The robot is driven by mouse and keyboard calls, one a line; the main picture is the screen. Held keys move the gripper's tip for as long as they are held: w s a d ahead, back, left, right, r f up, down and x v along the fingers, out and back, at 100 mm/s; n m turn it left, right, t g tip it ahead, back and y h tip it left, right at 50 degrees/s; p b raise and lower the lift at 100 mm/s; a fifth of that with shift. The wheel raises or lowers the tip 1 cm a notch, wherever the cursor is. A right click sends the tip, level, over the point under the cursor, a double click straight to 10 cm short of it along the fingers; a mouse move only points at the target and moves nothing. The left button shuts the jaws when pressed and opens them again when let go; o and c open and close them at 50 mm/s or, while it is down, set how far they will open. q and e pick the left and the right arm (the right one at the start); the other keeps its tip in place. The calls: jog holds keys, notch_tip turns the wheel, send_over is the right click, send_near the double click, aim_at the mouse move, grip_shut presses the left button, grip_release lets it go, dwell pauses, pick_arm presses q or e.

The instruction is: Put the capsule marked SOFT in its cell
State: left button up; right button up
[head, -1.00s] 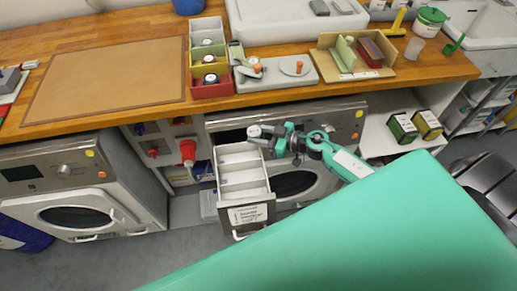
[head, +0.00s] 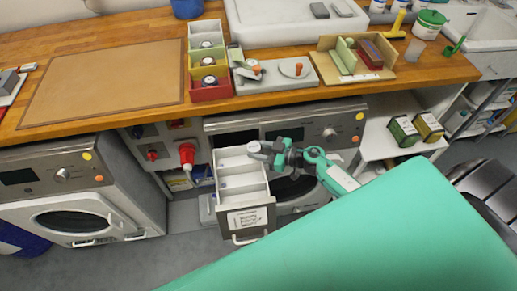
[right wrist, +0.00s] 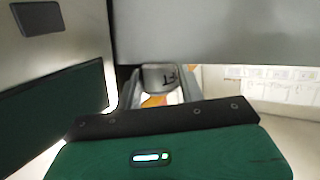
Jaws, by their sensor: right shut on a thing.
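My right gripper (head: 262,150) is shut on a small grey-white capsule (head: 254,146), just above the right rear part of an open drawer. The white drawer (head: 268,190) is pulled out below the counter and divided into cells by crosswise walls. Its grey front carries a white printed label (head: 248,220), too small to read. The gripper partly hides the drawer's right rear corner. My left gripper is not in view.
Grey, yellow and red bins (head: 212,93) with round-topped items stand on the wooden counter (head: 120,112) above the drawer. A grey plate with orange knobs (head: 298,69) and a tan tray (head: 347,76) are beside them. The machine front (head: 345,130) stands close behind my gripper.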

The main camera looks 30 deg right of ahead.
jog(key=shift+f, duration=0.35)
jog(key=o, duration=1)
jog(key=shift+c, duration=0.2)
jog(key=shift+r, duration=0.1)
jog(key=shift+r, duration=0.35)
jog(key=shift+s+d+r, duration=0.15)
jog(key=shift+s+d, duration=0.05)
jog(key=shift+s, duration=0.05)
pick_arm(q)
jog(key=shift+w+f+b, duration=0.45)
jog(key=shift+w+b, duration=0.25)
pick_arm(e)
jog(key=v, duration=1.1)
jog(key=shift+r, duration=0.15)
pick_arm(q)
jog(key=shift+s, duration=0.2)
pick_arm(e)
jog(key=shift+s, duration=0.15)
